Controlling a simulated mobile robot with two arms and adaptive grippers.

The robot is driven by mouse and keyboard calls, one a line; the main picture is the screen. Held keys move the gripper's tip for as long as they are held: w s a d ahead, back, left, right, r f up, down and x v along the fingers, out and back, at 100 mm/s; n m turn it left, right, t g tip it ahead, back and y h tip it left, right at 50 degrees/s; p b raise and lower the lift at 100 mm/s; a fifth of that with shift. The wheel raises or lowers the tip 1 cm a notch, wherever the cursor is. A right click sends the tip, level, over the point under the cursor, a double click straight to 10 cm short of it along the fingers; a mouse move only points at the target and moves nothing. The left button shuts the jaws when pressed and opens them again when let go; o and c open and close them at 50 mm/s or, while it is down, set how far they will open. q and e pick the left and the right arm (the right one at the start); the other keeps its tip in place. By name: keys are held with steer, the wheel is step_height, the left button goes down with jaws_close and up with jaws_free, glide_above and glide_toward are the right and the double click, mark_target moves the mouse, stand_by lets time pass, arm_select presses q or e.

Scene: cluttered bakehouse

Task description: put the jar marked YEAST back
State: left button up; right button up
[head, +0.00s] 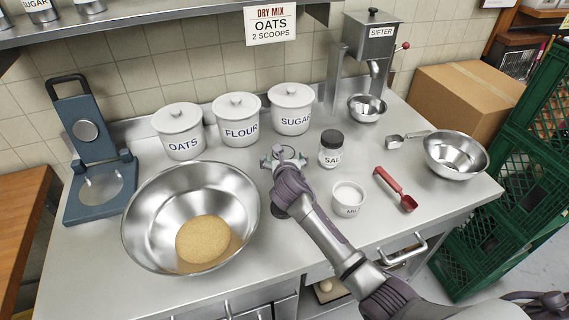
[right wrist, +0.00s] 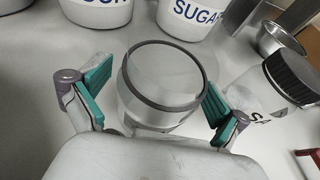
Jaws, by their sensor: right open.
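No label reading YEAST is legible in either view. In the right wrist view a round jar (right wrist: 160,78) with a pale top and dark grey rim stands upright on the counter; no label shows on it. In the head view my right gripper and arm mostly hide that spot. My right gripper (head: 284,158) is open and low over the counter. In the right wrist view its teal fingertips (right wrist: 157,92) are on either side of this jar, with a gap at each side. My left gripper is not in view.
White OATS (head: 180,138), FLOUR (head: 237,128) and SUGAR (head: 291,118) canisters stand behind. A dark-lidded salt jar (head: 331,155) is close on the right. A small white cup (head: 348,203), red scoop (head: 395,190) and large dough bowl (head: 145,225) are nearby. A shelf (head: 150,22) hangs above.

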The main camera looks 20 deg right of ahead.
steer(key=v, duration=1.2)
steer(key=shift+f, duration=0.1)
